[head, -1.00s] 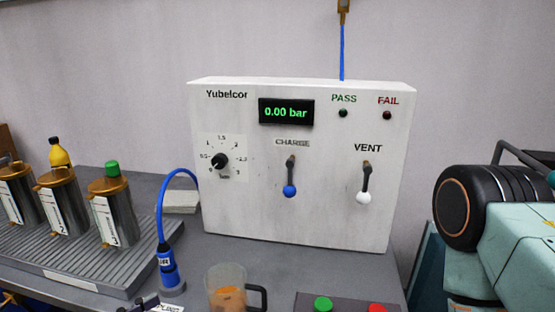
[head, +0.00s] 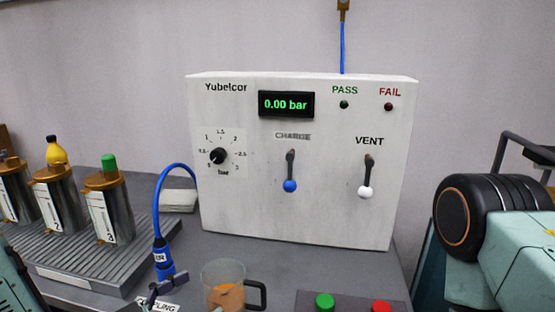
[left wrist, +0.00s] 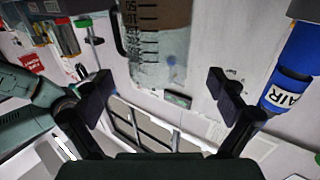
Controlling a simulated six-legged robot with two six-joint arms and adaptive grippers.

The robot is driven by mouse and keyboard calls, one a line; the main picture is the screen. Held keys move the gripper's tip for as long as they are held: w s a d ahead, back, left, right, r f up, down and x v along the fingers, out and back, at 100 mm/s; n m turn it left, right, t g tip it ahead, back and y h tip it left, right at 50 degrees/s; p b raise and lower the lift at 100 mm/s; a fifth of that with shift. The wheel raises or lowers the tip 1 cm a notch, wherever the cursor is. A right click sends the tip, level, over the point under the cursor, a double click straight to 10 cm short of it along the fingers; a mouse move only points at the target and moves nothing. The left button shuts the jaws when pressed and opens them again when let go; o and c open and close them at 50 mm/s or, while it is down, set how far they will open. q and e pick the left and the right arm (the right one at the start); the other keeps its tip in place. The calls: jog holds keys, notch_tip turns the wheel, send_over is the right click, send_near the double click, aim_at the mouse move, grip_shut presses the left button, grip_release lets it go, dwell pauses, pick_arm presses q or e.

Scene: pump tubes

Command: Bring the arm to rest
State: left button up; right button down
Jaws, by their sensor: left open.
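My left gripper (left wrist: 162,98) shows in the left wrist view with its two dark fingers spread wide and nothing between them. In the head view, a teal part of my left arm shows at the lower left edge, and dark finger parts (head: 160,290) show at the bottom, close in the picture to the blue AIR coupling (head: 164,262). Whether they touch it I cannot tell. The coupling also shows at the right of the left wrist view (left wrist: 292,78), beside the right-hand finger and outside the jaws. My right gripper is not in view.
A clear jug (head: 222,272) with brownish contents stands right of the coupling. Behind is the white Yubelcor test box (head: 330,215), reading 0.00 bar. Several metal canisters (head: 110,212) stand on a ribbed tray (head: 90,268) at left. A button panel (head: 350,303) lies front right.

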aim_at(239, 273)
pick_arm(q)
jog(key=shift+b+x, duration=0.6)
jog(key=shift+x, duration=1.75)
jog(key=shift+w+d+f, duration=0.1)
jog(key=shift+d+f, duration=0.1)
jog(key=shift+f, duration=0.1)
notch_tip(239, 273, up, 11)
jog(key=p, duration=0.4)
jog(key=s+a+f+n+t+y+p, duration=0.2)
jog(key=s+a+f, duration=0.2)
jog(key=a+f, duration=0.1)
jog(key=shift+s+a+f+y, duration=0.2)
jog(key=shift+s+f+y, duration=0.05)
jog(key=shift+s+y, duration=0.1)
jog(key=shift+s+d, duration=0.1)
